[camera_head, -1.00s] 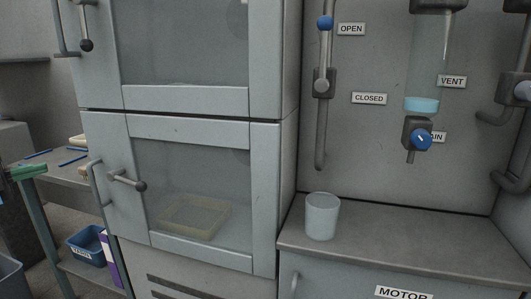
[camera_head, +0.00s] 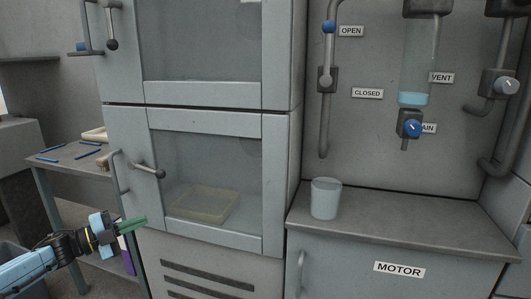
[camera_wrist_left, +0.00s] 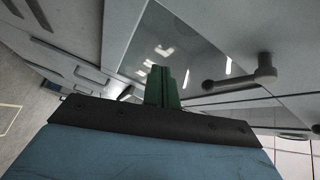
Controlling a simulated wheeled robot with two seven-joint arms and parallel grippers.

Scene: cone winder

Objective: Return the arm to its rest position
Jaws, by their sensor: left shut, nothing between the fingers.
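My left gripper (camera_head: 131,224) comes in from the lower left in the head view, with green fingers. It is shut and empty, in front of and below the lower cabinet door's handle (camera_head: 120,172). In the left wrist view its green fingers (camera_wrist_left: 162,88) lie together with nothing between them. A door lever with a round knob (camera_wrist_left: 240,75) shows there to the right of the fingers, apart from them. My right gripper is not in view.
The lower cabinet (camera_head: 270,190) has a glass door with a yellowish tray (camera_head: 207,205) behind it. A cup (camera_head: 326,198) stands on the grey counter (camera_head: 420,212) at right. A side table (camera_head: 72,158) with blue sticks stands at left. A blue-handled valve (camera_head: 411,128) is on the back panel.

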